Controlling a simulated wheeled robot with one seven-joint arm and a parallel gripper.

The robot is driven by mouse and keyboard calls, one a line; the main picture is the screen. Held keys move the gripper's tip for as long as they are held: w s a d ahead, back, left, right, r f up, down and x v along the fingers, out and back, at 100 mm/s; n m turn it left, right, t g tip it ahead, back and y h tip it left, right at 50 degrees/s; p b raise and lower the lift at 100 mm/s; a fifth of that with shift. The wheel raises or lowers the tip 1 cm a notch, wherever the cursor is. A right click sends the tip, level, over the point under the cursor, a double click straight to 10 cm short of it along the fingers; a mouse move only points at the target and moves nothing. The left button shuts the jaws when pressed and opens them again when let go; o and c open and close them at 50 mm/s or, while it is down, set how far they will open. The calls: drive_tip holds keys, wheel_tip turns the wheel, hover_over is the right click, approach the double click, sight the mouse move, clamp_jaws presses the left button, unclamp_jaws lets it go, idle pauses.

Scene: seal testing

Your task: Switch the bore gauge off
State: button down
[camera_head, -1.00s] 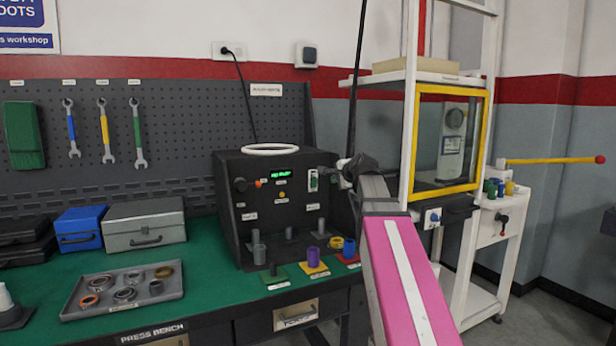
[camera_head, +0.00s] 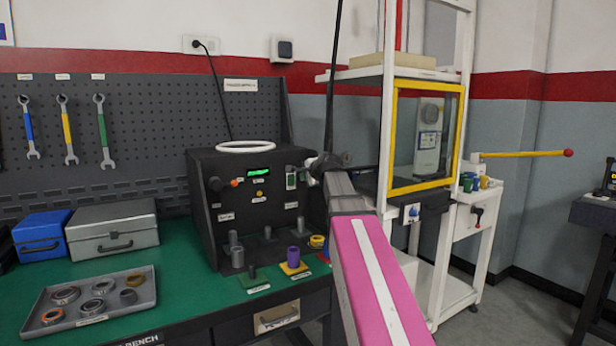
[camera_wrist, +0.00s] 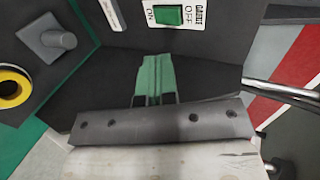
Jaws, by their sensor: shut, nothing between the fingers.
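The bore gauge (camera_head: 240,215) is a black box on the green bench, with a lit green display (camera_head: 261,174) on its face. Its switch (camera_head: 291,179) is a green rocker on a white plate at the face's right side. In the wrist view the green rocker (camera_wrist: 169,15) shows at the top, with ON and OFF printed beside it; I cannot tell which side is pressed. My gripper (camera_wrist: 155,60) is shut and empty, its green fingers together just below the switch plate in that view, seemingly apart from it. In the head view my wrist is just right of the switch and the fingertips are unclear.
A grey peg (camera_wrist: 58,38) and a yellow ring (camera_wrist: 12,86) stand near the gauge's front. A grey tray (camera_head: 50,320) of rings lies at the left. A yellow-framed cabinet (camera_head: 391,145) stands close on my arm's right.

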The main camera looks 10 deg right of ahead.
sight(292, 176)
drive_tip(key=x, duration=0.2)
drive_tip(key=r+x, duration=0.1)
drive_tip(key=x, duration=0.5)
drive_tip(key=shift+w+a+r, duration=0.1)
drive_tip(key=shift+w+r, duration=0.2)
drive_tip(key=shift+w, duration=0.05)
drive_tip(key=shift+w+a, duration=0.15)
drive_tip(key=shift+w, duration=0.25)
drive_tip(key=shift+w+a+r, duration=0.15)
drive_tip(key=shift+w, duration=0.2)
drive_tip(key=shift+r, duration=0.2)
drive_tip(key=shift+r, duration=0.65)
